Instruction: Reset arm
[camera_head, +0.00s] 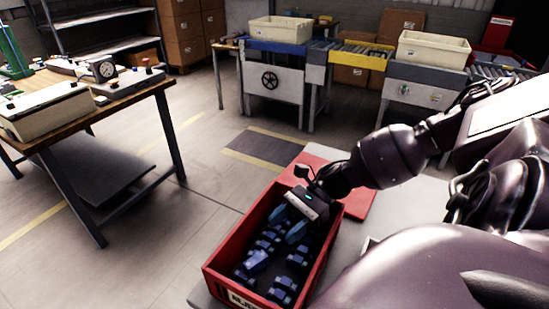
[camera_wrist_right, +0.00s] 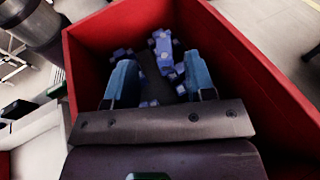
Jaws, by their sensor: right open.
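My right gripper (camera_head: 289,223) is over the far part of a red bin (camera_head: 225,271), with its blue fingertips pointing down inside the bin walls. In the right wrist view, the two blue fingers of the right gripper (camera_wrist_right: 160,82) stand apart with nothing held between them. Several blue parts (camera_head: 257,261) lie on the bin floor, and they also show beyond the fingers in the right wrist view (camera_wrist_right: 162,50). The gripper and wrist hide the far end of the bin. My left gripper is not in view.
The bin stands on a light surface beside a flat red panel (camera_head: 357,199). A wooden workbench (camera_head: 60,120) with instruments stands at the left. Conveyors with cream totes (camera_head: 433,50) stand at the back. The floor between is clear.

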